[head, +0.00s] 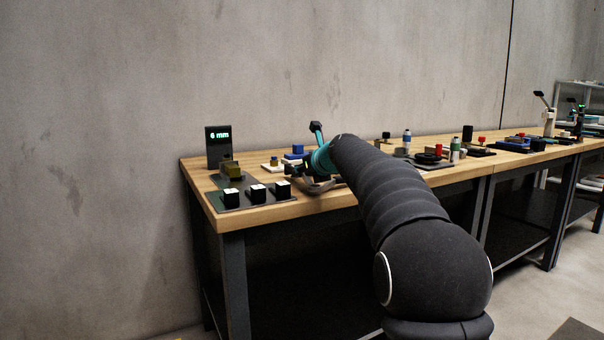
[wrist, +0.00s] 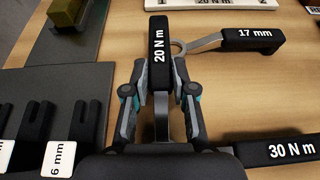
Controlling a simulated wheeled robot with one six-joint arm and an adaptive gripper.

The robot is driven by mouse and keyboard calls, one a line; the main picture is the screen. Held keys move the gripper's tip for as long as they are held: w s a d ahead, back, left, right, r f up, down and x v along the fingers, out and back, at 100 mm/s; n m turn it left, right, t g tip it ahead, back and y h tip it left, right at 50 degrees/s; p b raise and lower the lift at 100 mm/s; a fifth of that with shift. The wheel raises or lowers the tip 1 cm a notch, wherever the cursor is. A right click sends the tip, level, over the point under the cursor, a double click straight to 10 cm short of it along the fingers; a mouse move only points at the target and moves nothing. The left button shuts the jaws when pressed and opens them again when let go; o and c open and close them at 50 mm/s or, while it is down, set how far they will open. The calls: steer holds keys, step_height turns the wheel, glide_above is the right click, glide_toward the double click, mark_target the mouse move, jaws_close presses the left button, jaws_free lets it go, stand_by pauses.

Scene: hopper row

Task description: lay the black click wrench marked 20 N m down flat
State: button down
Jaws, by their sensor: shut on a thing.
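The black click wrench marked 20 N m (wrist: 158,45) is in the wrist view, its black handle pointing to the top and its label reading upward. My gripper (wrist: 159,75) is shut on this wrench, with a finger on either side of it. Its grey shaft runs down between the fingers towards my gripper's dark body, where its lower end is hidden. I cannot tell whether the wrench touches the bench top. In the head view my gripper (head: 315,184) is low over the left end of the bench, partly behind my arm, and the wrench cannot be made out.
A wrench marked 17 mm (wrist: 252,40) lies close to the right, its ring end beside the held handle. A 30 N m tool (wrist: 275,152) is lower right. Black labelled blocks (head: 257,192) sit on a dark mat at the left. A 6 mm display (head: 219,147) stands behind.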

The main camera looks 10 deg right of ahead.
steer(key=shift+f, duration=0.2)
steer(key=c, duration=0.9)
jaws_free()
steer(key=shift+c, duration=0.2)
steer(key=shift+r, duration=0.1)
steer(key=shift+r, duration=0.15)
steer(key=v, duration=1.2)
steer(key=shift+s, duration=0.1)
